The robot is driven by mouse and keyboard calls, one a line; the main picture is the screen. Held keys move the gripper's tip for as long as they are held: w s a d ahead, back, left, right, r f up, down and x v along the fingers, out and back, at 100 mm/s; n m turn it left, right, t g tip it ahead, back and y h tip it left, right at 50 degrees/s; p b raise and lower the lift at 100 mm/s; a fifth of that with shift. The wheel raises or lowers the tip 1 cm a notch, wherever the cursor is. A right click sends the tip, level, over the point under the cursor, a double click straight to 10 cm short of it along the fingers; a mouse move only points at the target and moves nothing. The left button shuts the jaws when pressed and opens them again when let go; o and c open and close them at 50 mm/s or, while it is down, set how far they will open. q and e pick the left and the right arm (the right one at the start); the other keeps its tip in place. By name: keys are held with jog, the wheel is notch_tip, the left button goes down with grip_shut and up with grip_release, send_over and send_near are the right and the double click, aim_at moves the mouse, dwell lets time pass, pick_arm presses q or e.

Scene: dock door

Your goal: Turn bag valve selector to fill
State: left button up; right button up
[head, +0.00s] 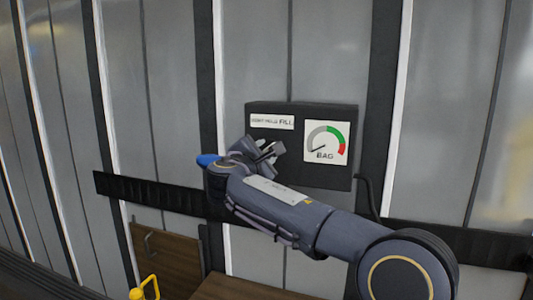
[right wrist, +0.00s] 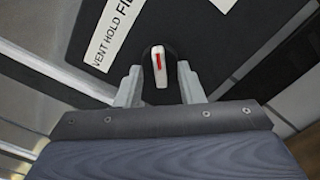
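The bag valve selector (right wrist: 160,68) is a white handle with a red mark on a dark round base, seen in the right wrist view. It sits on a black panel (head: 300,178) under a white label (head: 272,122) reading VENT HOLD FILL. My right gripper (head: 268,150) is at the panel and hides the selector in the head view. In the right wrist view the gripper (right wrist: 160,82) is open, one finger on each side of the handle, with dark gaps between. Whether a finger touches the base I cannot tell. My left gripper is out of view.
A BAG gauge (head: 326,142) is right of the selector, its needle pointing lower left in the grey part. A black rail (head: 150,192) crosses the ribbed metal wall. A yellow object (head: 145,289) and brown boards (head: 168,262) are at the lower left.

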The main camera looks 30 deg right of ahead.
jog(key=v, duration=0.6)
jog(key=shift+b, duration=0.45)
jog(key=shift+a, duration=0.1)
jog(key=s+d+f+m+g+y+p, duration=0.1)
jog(key=s+d+f+m+g+y, duration=0.2)
jog(key=s+f, duration=0.55)
jog(key=s+d+f+m+g+y+p, duration=0.1)
jog(key=s+f+m+g+y, duration=0.1)
jog(key=s+f+m+y, duration=0.45)
jog(key=s+a+f+m+g+y+p, duration=0.1)
jog(key=s+a+f+m+y, duration=0.7)
jog(key=s+a+f, duration=0.6)
jog(key=s, duration=0.3)
jog(key=shift+a+f, duration=0.25)
jog(key=shift+f, duration=0.1)
jog(key=shift+s, duration=0.1)
